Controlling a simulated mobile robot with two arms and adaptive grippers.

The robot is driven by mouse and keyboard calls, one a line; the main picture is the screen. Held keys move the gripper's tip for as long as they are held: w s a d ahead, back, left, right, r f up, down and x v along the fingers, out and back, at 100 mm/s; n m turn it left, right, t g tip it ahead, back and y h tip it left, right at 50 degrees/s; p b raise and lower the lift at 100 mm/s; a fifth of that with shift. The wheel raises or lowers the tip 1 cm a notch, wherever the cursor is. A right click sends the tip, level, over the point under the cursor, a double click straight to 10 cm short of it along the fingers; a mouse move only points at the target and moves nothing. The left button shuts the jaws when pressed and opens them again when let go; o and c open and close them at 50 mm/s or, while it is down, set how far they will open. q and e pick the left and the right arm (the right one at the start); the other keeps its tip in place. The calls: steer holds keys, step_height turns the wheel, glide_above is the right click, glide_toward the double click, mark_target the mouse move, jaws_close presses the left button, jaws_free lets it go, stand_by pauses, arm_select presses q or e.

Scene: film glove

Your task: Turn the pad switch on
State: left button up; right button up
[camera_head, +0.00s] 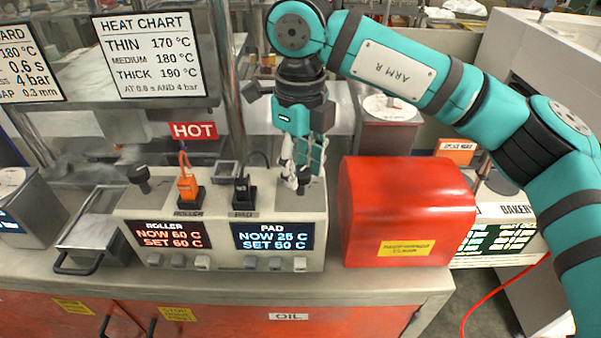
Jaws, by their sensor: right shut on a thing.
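The control box (220,222) stands on the counter. Its pad switch (243,191) is a dark, unlit rocker above the "PAD" label. The pad display (272,237) reads NOW 25 C, SET 60 C. My right gripper (303,181) comes down from above over the box's right end, to the right of the pad switch and apart from it. It is shut on the black knob (304,190) there; its fingers partly hide the knob. My left gripper is not in view.
The roller switch (188,191) glows orange on the same box, and the roller display (173,235) reads NOW 60 C, SET 60 C. Another black knob (140,179) stands at the left end. A red cover (408,211) stands close on the right. A HOT sign (193,131) is behind.

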mark_target(301, 170)
steer(key=shift+m+b, duration=0.4)
steer(key=shift+m, duration=0.4)
steer(key=shift+r, duration=0.1)
steer(key=o, duration=1.1)
steer(key=shift+o, duration=0.2)
step_height(301, 170, up, 12)
